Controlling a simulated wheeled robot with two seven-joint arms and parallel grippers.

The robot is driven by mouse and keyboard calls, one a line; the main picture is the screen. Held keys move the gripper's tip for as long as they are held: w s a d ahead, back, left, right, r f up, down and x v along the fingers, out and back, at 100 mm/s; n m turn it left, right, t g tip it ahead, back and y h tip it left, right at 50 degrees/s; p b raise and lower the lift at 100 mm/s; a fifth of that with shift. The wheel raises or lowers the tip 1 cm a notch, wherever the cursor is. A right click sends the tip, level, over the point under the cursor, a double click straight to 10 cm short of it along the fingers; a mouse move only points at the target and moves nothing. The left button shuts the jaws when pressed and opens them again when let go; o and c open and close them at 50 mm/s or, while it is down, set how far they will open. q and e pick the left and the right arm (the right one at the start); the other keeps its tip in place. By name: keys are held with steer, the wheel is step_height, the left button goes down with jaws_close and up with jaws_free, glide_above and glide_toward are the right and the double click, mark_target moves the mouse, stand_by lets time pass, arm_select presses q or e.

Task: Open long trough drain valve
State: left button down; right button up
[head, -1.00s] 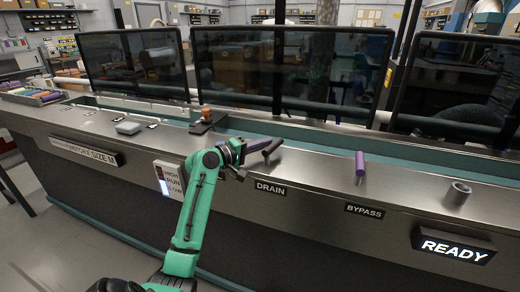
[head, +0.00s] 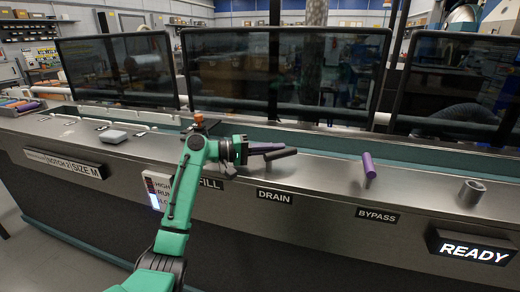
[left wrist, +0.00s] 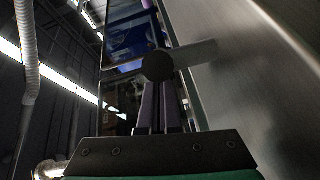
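The drain valve handle (head: 281,153) is a short black bar on the metal counter, above the DRAIN label (head: 274,196). It leans up and to the right in the head view. My left gripper (head: 277,147) reaches in from the left, its purple fingers right beside and behind the handle. In the left wrist view the round black handle end (left wrist: 157,66) covers the tips of the fingers, which lie close together with nothing visible between them. Whether they touch the handle cannot be told. My right gripper is not in view.
A purple handle (head: 369,167) stands over the BYPASS label (head: 377,215) to the right. Farther right are a metal cup-like fitting (head: 472,192) and a lit READY sign (head: 468,248). Dark panels (head: 285,72) stand behind the counter. A small orange-topped part (head: 199,121) sits behind my left arm.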

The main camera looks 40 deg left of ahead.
arm_select(q)
steer(key=shift+w+d+m+g+h, duration=0.15)
steer(key=shift+d+m+g+h, duration=0.2)
steer(key=shift+m+g+h, duration=0.35)
steer(key=shift+d+h, duration=0.2)
steer(key=shift+h, duration=0.1)
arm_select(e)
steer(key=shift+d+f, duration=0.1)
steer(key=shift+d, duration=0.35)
arm_select(q)
steer(key=shift+a, duration=0.1)
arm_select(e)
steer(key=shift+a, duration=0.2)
arm_select(q)
steer(key=b+v, duration=0.3)
steer(key=v, duration=1)
steer(key=shift+s+a+b, duration=0.15)
steer(key=shift+s+b, duration=0.1)
steer(key=shift+b, duration=0.05)
steer(key=shift+s+a+r, duration=0.1)
steer(key=shift+s+a, duration=0.2)
steer(key=shift+s, duration=0.05)
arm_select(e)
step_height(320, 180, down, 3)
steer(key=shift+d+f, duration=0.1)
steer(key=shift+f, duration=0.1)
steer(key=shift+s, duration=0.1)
